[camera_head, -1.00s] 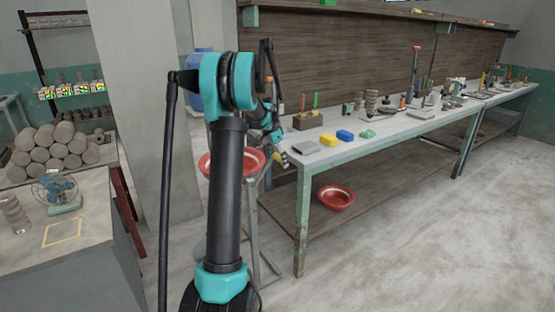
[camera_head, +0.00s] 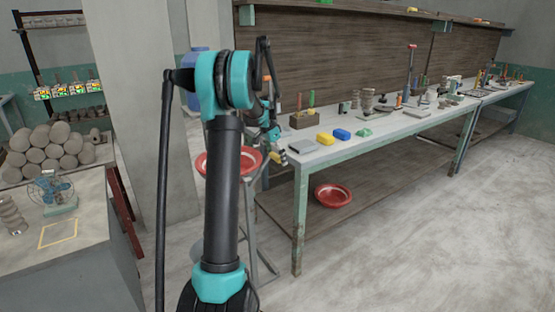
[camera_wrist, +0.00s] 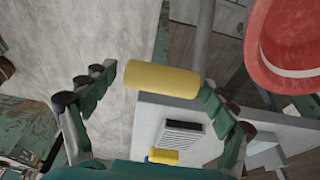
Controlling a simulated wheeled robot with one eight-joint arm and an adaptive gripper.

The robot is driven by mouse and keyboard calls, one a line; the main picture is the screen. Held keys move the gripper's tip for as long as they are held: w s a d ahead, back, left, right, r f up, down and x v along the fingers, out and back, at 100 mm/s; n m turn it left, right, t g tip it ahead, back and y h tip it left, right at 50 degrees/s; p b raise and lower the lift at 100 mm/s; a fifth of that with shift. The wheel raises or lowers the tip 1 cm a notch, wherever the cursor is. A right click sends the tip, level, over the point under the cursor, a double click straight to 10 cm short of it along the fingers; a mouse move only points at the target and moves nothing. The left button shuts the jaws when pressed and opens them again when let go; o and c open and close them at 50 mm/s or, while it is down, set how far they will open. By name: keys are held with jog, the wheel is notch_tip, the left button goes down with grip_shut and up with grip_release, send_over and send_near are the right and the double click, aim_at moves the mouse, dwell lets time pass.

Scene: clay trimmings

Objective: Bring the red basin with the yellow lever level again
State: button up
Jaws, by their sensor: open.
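The red basin (camera_head: 252,160) stands on a grey metal stand, partly hidden behind my arm in the head view. Its rim fills the upper right corner of the wrist view (camera_wrist: 290,45); I cannot tell its exact tilt. The yellow lever (camera_wrist: 162,78) shows as a short thick yellow bar in the wrist view, and small in the head view (camera_head: 279,158). My gripper (camera_wrist: 160,88) is open, with the yellow bar seen between its fingertips. The bar's right end appears close to the right finger, with a gap to the left finger. Contact is not clear.
A workbench (camera_head: 400,135) stands to the right, with a grey block, yellow block (camera_head: 325,139), blue block and green piece near its corner. Another red basin (camera_head: 333,195) lies on its lower shelf. A grey table (camera_head: 95,245) is at left. The floor at right is clear.

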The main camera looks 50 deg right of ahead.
jog(key=v, duration=1.1)
jog(key=shift+r, duration=0.25)
jog(key=shift+s, duration=0.1)
